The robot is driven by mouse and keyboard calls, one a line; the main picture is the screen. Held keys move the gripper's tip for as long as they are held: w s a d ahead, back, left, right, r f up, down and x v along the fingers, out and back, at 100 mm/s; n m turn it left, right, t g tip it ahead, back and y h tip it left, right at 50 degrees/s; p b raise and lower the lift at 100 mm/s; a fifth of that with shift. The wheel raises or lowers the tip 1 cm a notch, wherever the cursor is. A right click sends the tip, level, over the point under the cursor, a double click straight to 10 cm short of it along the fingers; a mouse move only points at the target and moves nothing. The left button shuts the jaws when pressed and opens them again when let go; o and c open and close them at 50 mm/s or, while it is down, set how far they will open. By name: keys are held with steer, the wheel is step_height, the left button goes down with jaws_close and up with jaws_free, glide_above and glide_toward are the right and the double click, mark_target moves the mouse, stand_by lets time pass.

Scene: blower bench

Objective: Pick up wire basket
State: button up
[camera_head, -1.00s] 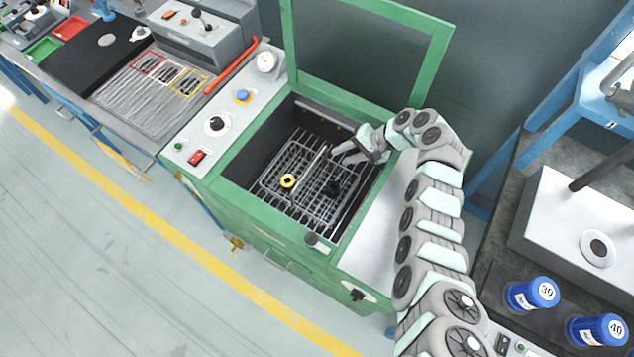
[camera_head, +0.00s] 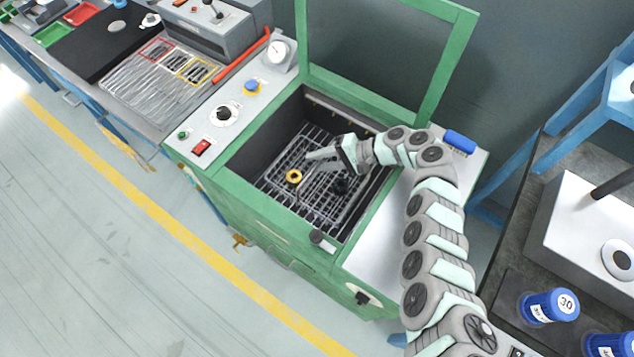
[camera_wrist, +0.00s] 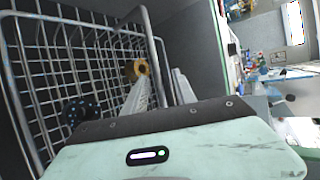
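The wire basket (camera_head: 290,199) sits inside the green box, on a slatted rack. It holds a yellow ring (camera_head: 294,176) and a dark round part (camera_head: 341,186). In the wrist view the basket's mesh (camera_wrist: 50,55) fills the left, with the yellow ring (camera_wrist: 141,67) beyond my fingers. A grey handle bar (camera_wrist: 155,45) rises over the basket. My gripper (camera_head: 308,162) reaches in over the basket from the right. It also shows in the wrist view (camera_wrist: 163,82), its two fingers apart with the bar appearing between them. Contact with the bar cannot be told.
The green box has walls around the basket and a raised framed lid (camera_head: 385,60) behind. A control panel (camera_head: 222,120) lies at its left. A blue cylinder (camera_head: 460,141) lies at the back of the white side top. Blue containers (camera_head: 550,306) stand at lower right.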

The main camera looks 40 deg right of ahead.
steer(key=shift+d, duration=0.1)
steer(key=shift+c, duration=0.5)
jaws_close()
stand_by(0.8)
